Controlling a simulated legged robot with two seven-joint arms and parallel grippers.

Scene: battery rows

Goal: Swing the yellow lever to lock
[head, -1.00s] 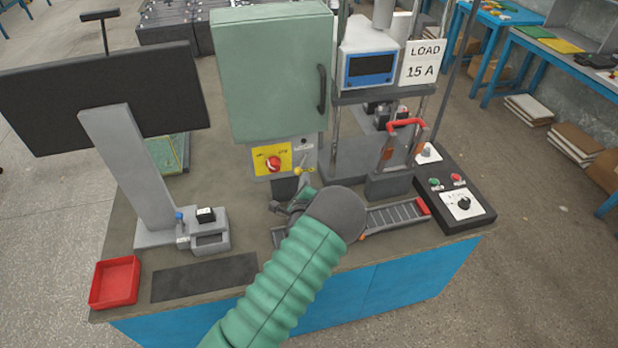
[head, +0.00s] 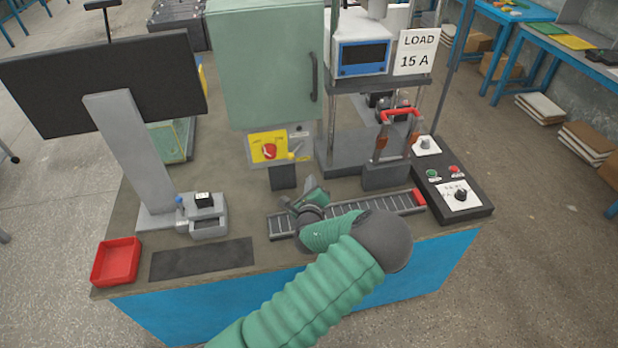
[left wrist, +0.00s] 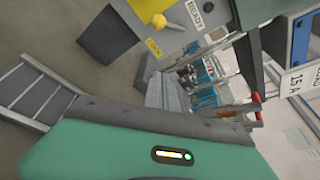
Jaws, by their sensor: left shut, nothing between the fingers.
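The yellow lever (head: 299,156) sits on the lower right of the grey panel under the green cabinet. In the left wrist view its round yellow knob (left wrist: 158,20) shows at the top, with a yellow LOCK label (left wrist: 153,48) below it and a white READY label (left wrist: 195,14) to its right. I cannot tell whether it is locked. My left gripper (head: 290,203) is shut and empty, below and in front of the lever and apart from it, over the slatted rail. Its green and dark body fills the bottom of the left wrist view. My right gripper is out of view.
A red rotary knob (head: 269,151) on a yellow plate is left of the lever. The slatted rail (head: 345,207) runs under my arm. A press with a red handle (head: 400,112) and a black control box (head: 452,200) stand right. A red tray (head: 117,262) is front left.

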